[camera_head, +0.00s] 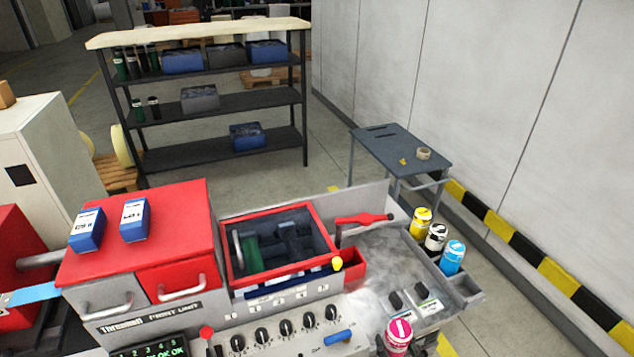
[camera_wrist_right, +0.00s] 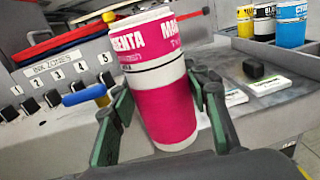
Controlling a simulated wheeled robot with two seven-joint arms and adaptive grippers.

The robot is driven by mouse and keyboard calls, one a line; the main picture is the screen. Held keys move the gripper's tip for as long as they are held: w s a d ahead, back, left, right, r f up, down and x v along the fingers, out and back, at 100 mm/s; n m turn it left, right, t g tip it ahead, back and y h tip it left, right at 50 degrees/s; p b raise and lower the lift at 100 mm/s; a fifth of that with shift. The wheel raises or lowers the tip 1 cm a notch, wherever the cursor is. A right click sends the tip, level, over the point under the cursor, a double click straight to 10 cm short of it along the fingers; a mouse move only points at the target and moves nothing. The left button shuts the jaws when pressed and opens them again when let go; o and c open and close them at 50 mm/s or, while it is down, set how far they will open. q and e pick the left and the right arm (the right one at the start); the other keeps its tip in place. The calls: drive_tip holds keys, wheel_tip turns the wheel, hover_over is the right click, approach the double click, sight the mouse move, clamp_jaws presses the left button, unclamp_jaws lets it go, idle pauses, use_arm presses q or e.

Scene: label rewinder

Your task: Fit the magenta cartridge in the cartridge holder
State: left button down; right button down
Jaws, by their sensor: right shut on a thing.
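The magenta cartridge (camera_head: 399,334) is at the bottom of the head view. In the right wrist view the magenta cartridge (camera_wrist_right: 162,85) fills the middle, slightly tilted, with its printed label facing me. My right gripper (camera_wrist_right: 160,115) is shut on it, one finger on each side. In the head view only a dark bit of the right gripper (camera_head: 384,346) shows beside the cartridge. The cartridge holder (camera_head: 467,289) is on the machine's right edge. It holds yellow, black and cyan cartridges in a row, and its nearest compartment looks empty. My left gripper is not in view.
The machine's control panel with knobs (camera_head: 284,328) and a blue handle (camera_head: 338,337) lies left of the cartridge. Two black knobs (camera_head: 395,299) stand on the grey top between cartridge and holder. A red lever (camera_head: 364,219) sits behind. A small table (camera_head: 390,150) stands beyond.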

sight(396, 355)
drive_tip(key=f+m+h, duration=0.1)
drive_tip(key=f+h+b, duration=0.1)
drive_tip(key=f+h, duration=0.1)
drive_tip(key=d+f+m+h+b, duration=0.1)
drive_tip(key=f, duration=0.1)
drive_tip(key=shift+s+d+f+m, duration=0.1)
drive_tip(key=shift+s+f+m, duration=0.05)
drive_tip(key=shift+s+m, duration=0.15)
idle(0.4)
